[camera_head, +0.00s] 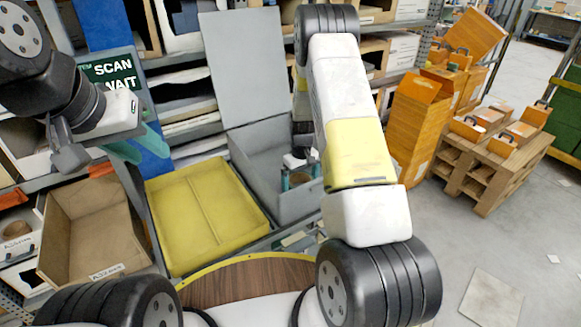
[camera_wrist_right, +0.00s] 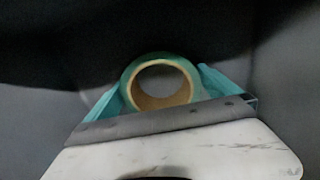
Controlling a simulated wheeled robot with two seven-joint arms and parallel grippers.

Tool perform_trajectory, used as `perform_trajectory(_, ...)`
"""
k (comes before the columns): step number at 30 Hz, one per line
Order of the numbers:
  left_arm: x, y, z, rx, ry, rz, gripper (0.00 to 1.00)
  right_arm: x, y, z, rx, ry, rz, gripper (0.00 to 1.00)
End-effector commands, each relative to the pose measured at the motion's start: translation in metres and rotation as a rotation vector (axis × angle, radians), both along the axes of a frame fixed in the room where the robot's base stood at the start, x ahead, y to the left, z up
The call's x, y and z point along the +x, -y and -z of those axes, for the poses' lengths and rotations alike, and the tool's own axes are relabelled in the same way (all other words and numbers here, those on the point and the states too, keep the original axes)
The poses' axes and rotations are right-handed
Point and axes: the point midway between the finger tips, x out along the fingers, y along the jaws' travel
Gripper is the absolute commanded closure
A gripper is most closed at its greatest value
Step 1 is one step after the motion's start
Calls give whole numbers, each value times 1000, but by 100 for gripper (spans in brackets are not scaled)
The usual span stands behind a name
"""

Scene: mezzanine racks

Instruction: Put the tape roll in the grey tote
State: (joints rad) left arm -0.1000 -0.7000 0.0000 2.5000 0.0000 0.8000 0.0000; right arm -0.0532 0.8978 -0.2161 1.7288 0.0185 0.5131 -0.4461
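The grey tote (camera_head: 250,152) stands on the rack in the middle of the head view, with its lid raised behind it. My right gripper (camera_head: 300,180) points down inside the tote. In the right wrist view the teal tape roll (camera_wrist_right: 128,78), with a tan core, sits between the teal fingers of my right gripper (camera_wrist_right: 160,85). Both fingertips appear to touch its sides, and dark grey walls surround it. I cannot make out the roll clearly in the head view. My left gripper (camera_head: 142,152) is empty at the left, its teal fingers apart, above the yellow tray.
A yellow tray (camera_head: 200,205) stands left of the tote, and a cardboard bin (camera_head: 90,235) is further left. A SCAN/WAIT screen (camera_head: 112,75) is behind my left gripper. Orange boxes (camera_head: 415,125) and a wooden pallet (camera_head: 490,180) stand to the right, on open floor.

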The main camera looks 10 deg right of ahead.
Motion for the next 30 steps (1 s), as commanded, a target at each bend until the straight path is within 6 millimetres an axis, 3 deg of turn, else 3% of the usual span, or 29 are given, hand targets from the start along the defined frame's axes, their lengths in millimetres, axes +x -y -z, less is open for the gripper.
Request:
perform_trajectory(7,0,0,0,0,0,0,64,1,0,-20,0,4,0,0)
perform_trajectory(18,0,0,0,0,0,0,64,0,0,-97,0,3,0,0)
perform_trajectory(26,0,0,0,0,0,0,64,-1,0,-126,3,5,3,0)
perform_trajectory(30,0,0,0,0,0,0,64,-10,-5,-163,26,45,30,0)
